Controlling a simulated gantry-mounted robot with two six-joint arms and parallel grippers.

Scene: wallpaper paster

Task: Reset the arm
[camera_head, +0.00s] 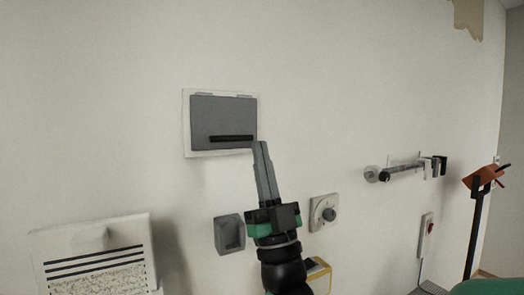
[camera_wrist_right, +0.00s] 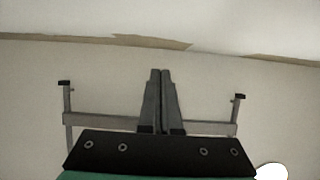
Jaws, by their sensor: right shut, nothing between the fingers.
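My right gripper (camera_head: 261,146) points upward in front of the wall in the head view, its fingers together and empty. Its tips appear at the lower right corner of a grey panel with a black slot handle (camera_head: 230,138) in a white frame. I cannot tell whether the tips touch the panel. In the right wrist view the closed fingers (camera_wrist_right: 160,72) stand upright against a pale wall, with nothing between them. My left gripper is not in view.
Below the panel are a grey switch box (camera_head: 229,234), a round dial (camera_head: 324,213) and a yellow-edged item (camera_head: 318,275), partly hidden. A white vented unit (camera_head: 95,230) is at lower left. A metal bar fixture (camera_head: 405,168), red switch (camera_head: 429,228) and orange-topped stand (camera_head: 484,178) are right.

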